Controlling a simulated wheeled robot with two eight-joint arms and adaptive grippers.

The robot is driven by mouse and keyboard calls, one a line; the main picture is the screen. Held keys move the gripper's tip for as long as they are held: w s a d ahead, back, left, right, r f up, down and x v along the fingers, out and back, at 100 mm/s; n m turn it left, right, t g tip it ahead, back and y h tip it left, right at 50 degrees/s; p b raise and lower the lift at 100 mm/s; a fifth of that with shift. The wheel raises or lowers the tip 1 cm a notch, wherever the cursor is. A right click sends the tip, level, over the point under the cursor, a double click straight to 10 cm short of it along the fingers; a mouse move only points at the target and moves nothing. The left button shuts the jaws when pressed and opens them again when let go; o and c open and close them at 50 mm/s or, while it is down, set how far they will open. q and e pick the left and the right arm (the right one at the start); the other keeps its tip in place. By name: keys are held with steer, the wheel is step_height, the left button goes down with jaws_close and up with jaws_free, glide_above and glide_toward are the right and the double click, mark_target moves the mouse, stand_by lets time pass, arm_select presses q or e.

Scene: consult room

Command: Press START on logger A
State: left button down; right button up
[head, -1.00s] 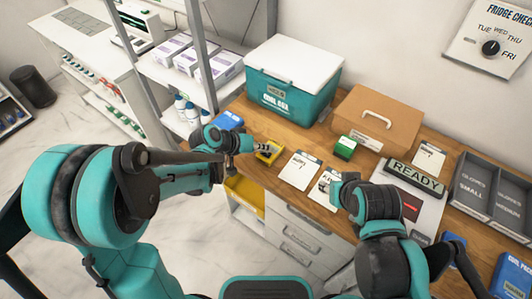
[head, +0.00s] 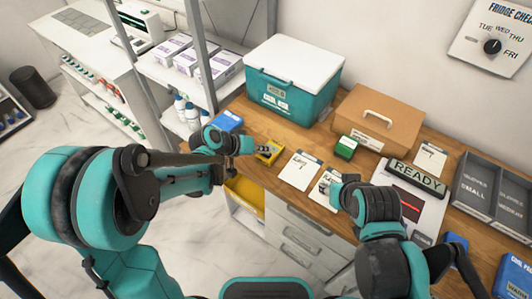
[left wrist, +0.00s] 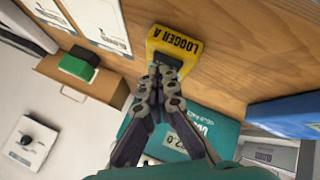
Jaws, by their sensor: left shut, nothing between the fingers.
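Logger A is a yellow device (head: 269,151) on the wooden counter, in front of the teal cool box. In the left wrist view the yellow logger (left wrist: 176,43) shows its dark label "LOGGER A". My left gripper (head: 262,152) is shut and empty, with its tips at the logger; in the left wrist view the fingertips (left wrist: 160,72) overlap its near edge. I cannot tell whether they touch it. The START button is hidden or too small to make out. My right arm (head: 370,205) is over the counter's front, and its fingers are not clearly visible.
The teal cool box (head: 285,92) with a white lid stands behind the logger. A blue pack (head: 228,121) lies left of it. White cards (head: 300,170), a green box (head: 346,147) and a brown case (head: 375,118) are to the right.

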mark_target(264, 155)
arm_select(q)
steer(key=shift+r, duration=0.1)
steer(key=shift+r+p, duration=0.65)
steer(key=shift+r, duration=0.15)
step_height(264, 155, up, 5)
steer(key=p, duration=0.4)
steer(key=shift+r, duration=0.1)
stand_by(0.8)
